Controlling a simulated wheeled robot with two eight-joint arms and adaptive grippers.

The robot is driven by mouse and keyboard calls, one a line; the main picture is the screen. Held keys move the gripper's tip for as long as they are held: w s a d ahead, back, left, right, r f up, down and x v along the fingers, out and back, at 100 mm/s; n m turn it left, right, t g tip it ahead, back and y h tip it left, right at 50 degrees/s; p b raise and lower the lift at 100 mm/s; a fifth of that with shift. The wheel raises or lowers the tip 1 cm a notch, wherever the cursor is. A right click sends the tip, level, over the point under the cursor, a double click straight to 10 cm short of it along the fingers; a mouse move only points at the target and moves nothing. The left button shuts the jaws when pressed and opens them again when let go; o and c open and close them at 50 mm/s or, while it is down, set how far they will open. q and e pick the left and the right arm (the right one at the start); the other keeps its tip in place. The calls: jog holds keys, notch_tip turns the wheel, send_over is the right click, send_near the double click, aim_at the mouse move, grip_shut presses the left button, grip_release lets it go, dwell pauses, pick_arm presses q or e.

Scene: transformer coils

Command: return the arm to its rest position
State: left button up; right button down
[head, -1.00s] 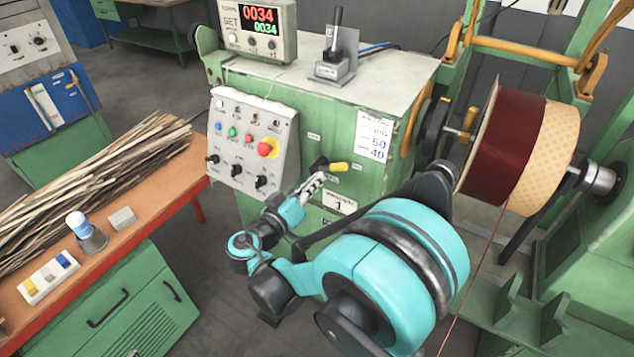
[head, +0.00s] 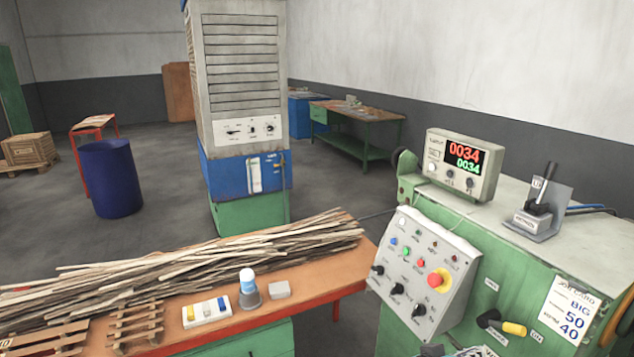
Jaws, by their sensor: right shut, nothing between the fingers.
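My right gripper (head: 470,351) shows only as a small sliver at the bottom edge of the head view, in front of the green machine (head: 555,262). It is shut and empty, below the control panel (head: 425,268) and to the left of a black lever with a yellow handle (head: 503,325). Most of it and the rest of my right arm are out of the frame. My left gripper is not in view.
A wooden bench (head: 345,274) holds loose wood strips (head: 200,262), a bottle (head: 249,288) and a small grey block (head: 280,290). A counter display (head: 460,165) and a joystick box (head: 540,208) stand on the machine. A blue barrel (head: 110,178) stands on open floor behind.

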jog(key=s+a+f+n+y, duration=0.2)
jog(key=s+a+y, duration=0.3)
jog(key=a, duration=0.3)
jog(key=s+a+f+n+t+y, duration=0.1)
jog(key=s+a+f+n+y, duration=0.2)
jog(key=a+y, duration=0.5)
jog(key=shift+s+a+f+y, duration=0.3)
jog(key=shift+s+a+f, duration=0.15)
jog(key=shift+s+a, duration=0.4)
jog(key=shift+s+d, duration=0.1)
